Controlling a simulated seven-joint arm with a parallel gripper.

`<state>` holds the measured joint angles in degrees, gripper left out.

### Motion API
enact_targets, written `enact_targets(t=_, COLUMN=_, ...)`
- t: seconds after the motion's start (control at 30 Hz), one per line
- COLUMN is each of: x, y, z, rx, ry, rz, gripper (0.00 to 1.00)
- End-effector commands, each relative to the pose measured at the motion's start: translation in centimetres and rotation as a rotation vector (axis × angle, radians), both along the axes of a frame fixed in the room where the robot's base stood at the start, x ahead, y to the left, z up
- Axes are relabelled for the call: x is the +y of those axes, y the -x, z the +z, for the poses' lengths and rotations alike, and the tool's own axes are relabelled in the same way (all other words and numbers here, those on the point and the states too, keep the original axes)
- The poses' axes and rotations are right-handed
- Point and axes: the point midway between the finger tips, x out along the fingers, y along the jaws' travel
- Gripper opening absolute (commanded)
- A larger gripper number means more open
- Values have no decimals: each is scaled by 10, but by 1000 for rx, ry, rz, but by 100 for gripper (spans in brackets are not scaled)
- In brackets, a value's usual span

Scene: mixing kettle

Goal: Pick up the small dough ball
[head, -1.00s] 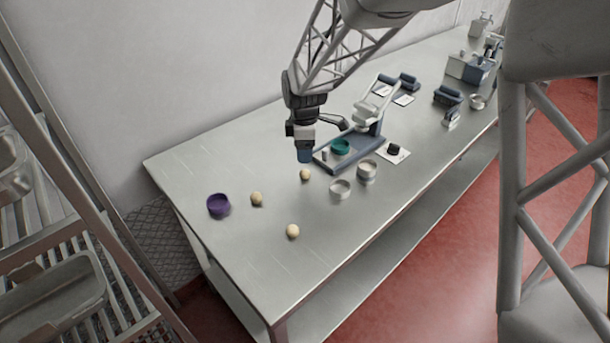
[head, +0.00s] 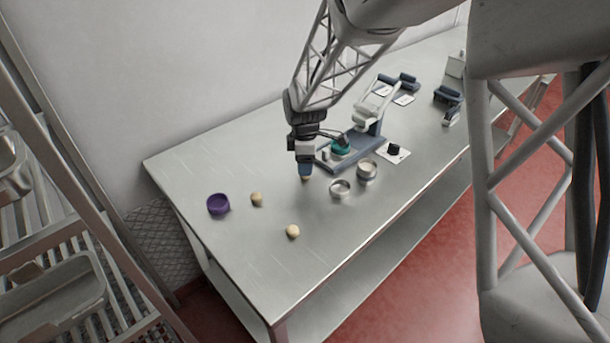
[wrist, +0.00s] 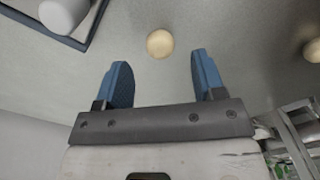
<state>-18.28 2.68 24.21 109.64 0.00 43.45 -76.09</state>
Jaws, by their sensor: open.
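Three pale dough balls lie on the steel table. The other dough balls are at the left (head: 256,199) and nearer the front edge (head: 292,231). All three look alike in size, so I cannot tell which is the smallest.
A purple bowl (head: 218,204) stands at the left. The table's front left (head: 255,260) is clear.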

Motion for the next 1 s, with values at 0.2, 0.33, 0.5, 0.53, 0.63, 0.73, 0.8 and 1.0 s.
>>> enact_targets(t=0.2, x=0, y=0, z=-25, rx=2, ry=0, rz=0, gripper=63)
enact_targets(t=0.33, x=0, y=0, z=-30, rx=0, ry=0, rz=0, gripper=63)
enact_targets(t=0.5, x=0, y=0, z=-31, rx=0, ry=0, rz=0, gripper=63)
enact_targets(t=0.53, x=0, y=0, z=-31, rx=0, ry=0, rz=0, gripper=63)
enact_targets(t=0.63, x=0, y=0, z=-31, rx=0, ry=0, rz=0, gripper=63)
enact_targets(t=0.73, x=0, y=0, z=-31, rx=0, ry=0, rz=0, gripper=63)
enact_targets(t=0.8, x=0, y=0, z=-31, rx=0, ry=0, rz=0, gripper=63)
enact_targets(t=1.0, x=0, y=0, z=-31, rx=0, ry=0, rz=0, gripper=45)
